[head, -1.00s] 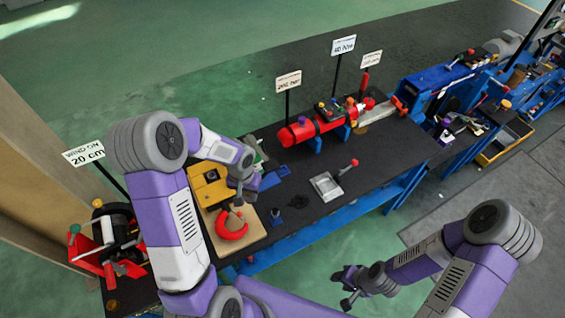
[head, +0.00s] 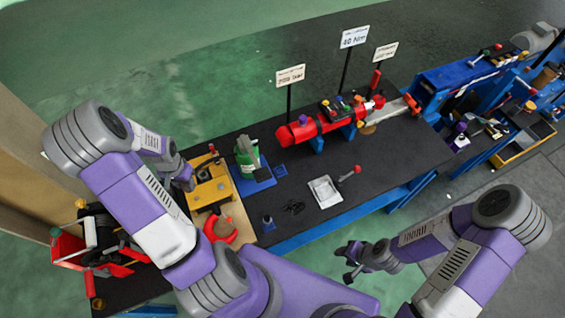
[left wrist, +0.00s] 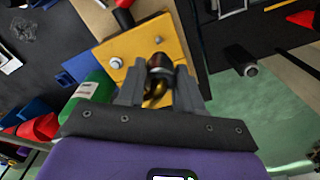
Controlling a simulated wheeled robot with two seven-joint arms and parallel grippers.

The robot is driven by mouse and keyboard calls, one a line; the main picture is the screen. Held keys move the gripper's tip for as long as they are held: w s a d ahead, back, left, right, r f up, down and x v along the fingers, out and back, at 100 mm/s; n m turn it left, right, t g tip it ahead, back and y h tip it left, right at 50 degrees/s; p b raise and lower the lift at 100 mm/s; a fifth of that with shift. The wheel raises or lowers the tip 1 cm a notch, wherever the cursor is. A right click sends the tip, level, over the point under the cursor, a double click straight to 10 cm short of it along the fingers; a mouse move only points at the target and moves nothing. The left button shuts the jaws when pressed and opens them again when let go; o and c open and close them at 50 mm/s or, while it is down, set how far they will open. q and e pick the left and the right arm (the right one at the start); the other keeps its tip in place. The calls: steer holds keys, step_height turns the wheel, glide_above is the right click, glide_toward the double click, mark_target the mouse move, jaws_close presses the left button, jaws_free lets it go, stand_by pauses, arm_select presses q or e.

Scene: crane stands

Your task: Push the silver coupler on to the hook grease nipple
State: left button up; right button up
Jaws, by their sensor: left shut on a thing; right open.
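The yellow hook block (head: 212,190) lies on the bench at left, with its red hook (head: 222,236) on a wooden board. In the left wrist view the yellow block (left wrist: 115,47) is just beyond the fingers, with a silver round fitting on its face. I cannot tell whether that fitting is the grease nipple. My left gripper (head: 184,178) is over the block's left edge. In the wrist view its fingers (left wrist: 160,92) are shut on a small dark, silver and brass piece (left wrist: 158,68), apparently the coupler; its far end's contact is unclear. My right gripper (head: 346,262) is open and empty, off the bench's front.
A green-and-white object (head: 247,155) stands on a blue pad right of the block. A silver tray (head: 324,191), a red-handled lever and a red cylinder (head: 318,128) are further right. A red reel stand (head: 75,248) is at left. The bench front between tray and edge is mostly clear.

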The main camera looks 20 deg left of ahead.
arm_select(q)
steer(key=shift+w+f+b, duration=0.15)
steer(key=shift+f+b, duration=0.35)
steer(key=shift+f, duration=0.25)
step_height(320, 180, down, 3)
steer(key=shift+r+b, duration=0.15)
steer(key=shift+b, duration=1)
steer(key=shift+f+b, duration=0.55)
steer(key=shift+f, duration=0.2)
steer(key=shift+f+b, duration=0.85)
steer(key=shift+f, duration=0.1)
steer(key=o, duration=1.2)
